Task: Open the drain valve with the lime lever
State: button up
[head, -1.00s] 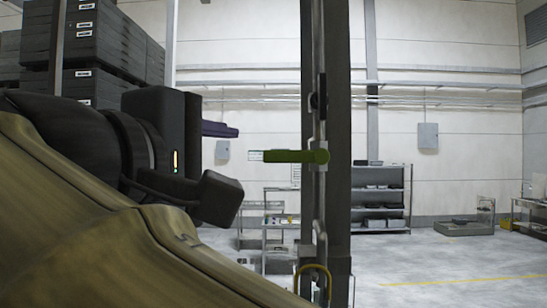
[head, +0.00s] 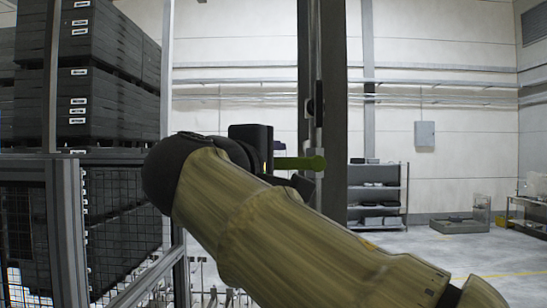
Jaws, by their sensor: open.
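The lime lever (head: 300,163) is in the middle of the head view. It lies level, with its rounded hub at the upright pipe (head: 318,118) and its handle running left. My gripper (head: 272,165) is dark and open, at the left end of the lever. One dark part stands above and left of the handle and another shows just below it. My own arm hides much of the gripper and the lower pipe. I cannot tell whether the fingers are around the handle or touching it.
A dark upright post (head: 334,110) stands beside the pipe. Stacked dark crates (head: 110,100) and a mesh fence with a grey post (head: 68,230) are at the left. A grey shelf rack (head: 378,190) stands behind.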

jog(key=shift+w+d, duration=0.2)
jog(key=shift+w, duration=0.2)
grip_shut()
jog(key=shift+f, duration=0.1)
